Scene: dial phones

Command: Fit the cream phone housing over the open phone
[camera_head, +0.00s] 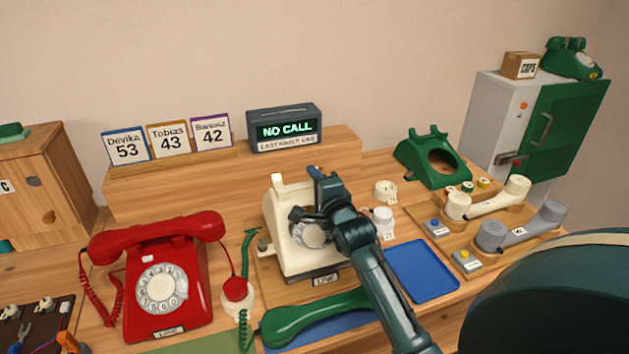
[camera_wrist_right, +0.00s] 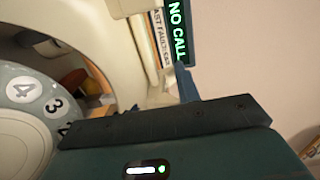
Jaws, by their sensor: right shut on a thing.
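The cream phone housing (camera_head: 290,215) stands over the open phone in the middle of the bench. The open phone's grey dial (camera_head: 308,235) shows at the housing's round opening. My right gripper (camera_head: 318,180) is shut on the upper right part of the housing. In the right wrist view the cream housing (camera_wrist_right: 98,40) curves around the numbered dial (camera_wrist_right: 25,115), with a gap between them through which inner parts show. I cannot tell whether the housing sits fully down on the base. My left gripper is not in view.
A red phone (camera_head: 165,285) stands to the left. A green handset (camera_head: 315,318) lies in front. A blue tray (camera_head: 422,270) is empty at right. A green housing (camera_head: 432,160) stands behind, near cream and grey handsets (camera_head: 490,235). A NO CALL display (camera_head: 284,128) stands at the back.

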